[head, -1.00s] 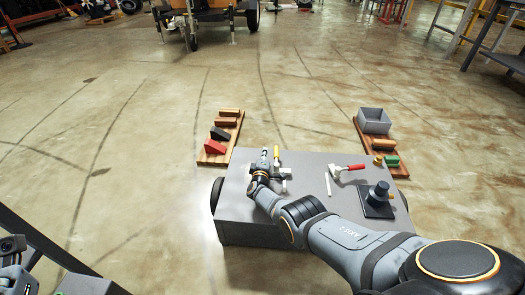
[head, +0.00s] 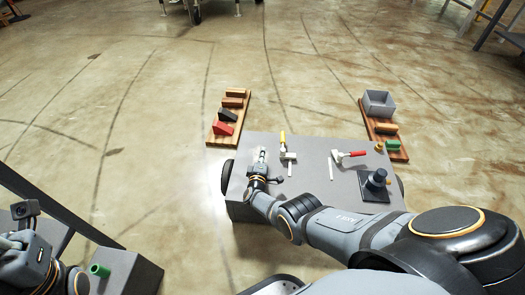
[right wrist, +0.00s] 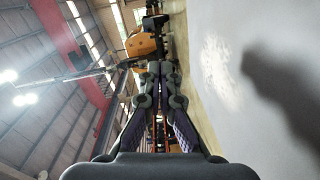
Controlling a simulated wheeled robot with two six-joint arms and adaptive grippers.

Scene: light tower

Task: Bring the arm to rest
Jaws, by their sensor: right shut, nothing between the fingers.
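My right arm (head: 345,228) reaches from the lower right over the grey cart top (head: 315,200). Its right gripper (head: 261,153) is shut and empty, left of the yellow-handled valve (head: 283,139) and apart from it. In the right wrist view the fingers (right wrist: 160,68) are together, with nothing between them. The grey surface (right wrist: 235,50) runs beside them at the right, with a dark shadow on it. My left gripper (head: 12,242) is at the lower left edge, partly cut off; its jaws cannot be made out.
A red-handled valve (head: 350,155) and a black-based fitting (head: 376,184) stand on the cart's right side. A wooden board with blocks (head: 213,137) lies at the left; another board (head: 401,155) with a grey bin (head: 379,103) lies at the right.

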